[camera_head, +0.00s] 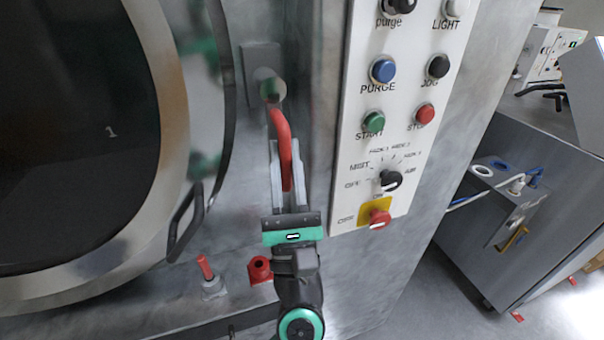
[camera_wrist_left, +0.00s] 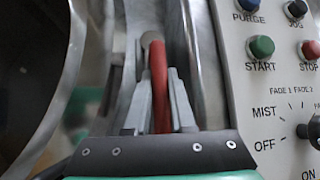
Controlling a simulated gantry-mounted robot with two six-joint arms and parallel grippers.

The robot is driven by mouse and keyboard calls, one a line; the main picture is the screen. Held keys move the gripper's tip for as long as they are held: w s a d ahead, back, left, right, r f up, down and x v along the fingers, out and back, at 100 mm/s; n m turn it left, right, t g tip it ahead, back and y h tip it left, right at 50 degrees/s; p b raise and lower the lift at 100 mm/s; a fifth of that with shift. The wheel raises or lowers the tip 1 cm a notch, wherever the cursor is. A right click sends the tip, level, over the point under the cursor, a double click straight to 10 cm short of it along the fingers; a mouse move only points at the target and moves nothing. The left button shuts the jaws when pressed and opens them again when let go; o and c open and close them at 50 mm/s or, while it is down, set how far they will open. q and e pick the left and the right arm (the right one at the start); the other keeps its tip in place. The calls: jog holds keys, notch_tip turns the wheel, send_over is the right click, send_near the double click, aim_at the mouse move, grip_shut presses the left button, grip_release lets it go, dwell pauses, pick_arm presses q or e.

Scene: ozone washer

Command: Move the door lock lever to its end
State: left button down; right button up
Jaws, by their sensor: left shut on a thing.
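The door lock lever (camera_head: 281,130) is a red curved handle on a metal pivot at the right of the round door. It hangs down from the pivot, its lower part between my left gripper's fingers. My left gripper (camera_head: 281,165) is shut on the lever from below. In the left wrist view the red lever (camera_wrist_left: 159,85) runs upright between the two grey fingers of the gripper (camera_wrist_left: 152,100). The lever's lower end is partly hidden by the fingers. My right gripper is not in view.
The control panel (camera_head: 345,190) with several buttons and a dial stands close to the right of the gripper. The round door (camera_head: 160,60) with a black handle (camera_head: 186,222) is at the left. Red-topped fittings (camera_head: 205,268) sit low beside my arm.

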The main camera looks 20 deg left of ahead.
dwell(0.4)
pick_arm(q)
jog(key=c, duration=0.8)
grip_release()
jog(key=shift+w+d, duration=0.1)
jog(key=shift+o, duration=0.2)
jog(key=v, duration=1.1)
jog(key=shift+s+f, duration=0.2)
jog(key=shift+s, duration=0.05)
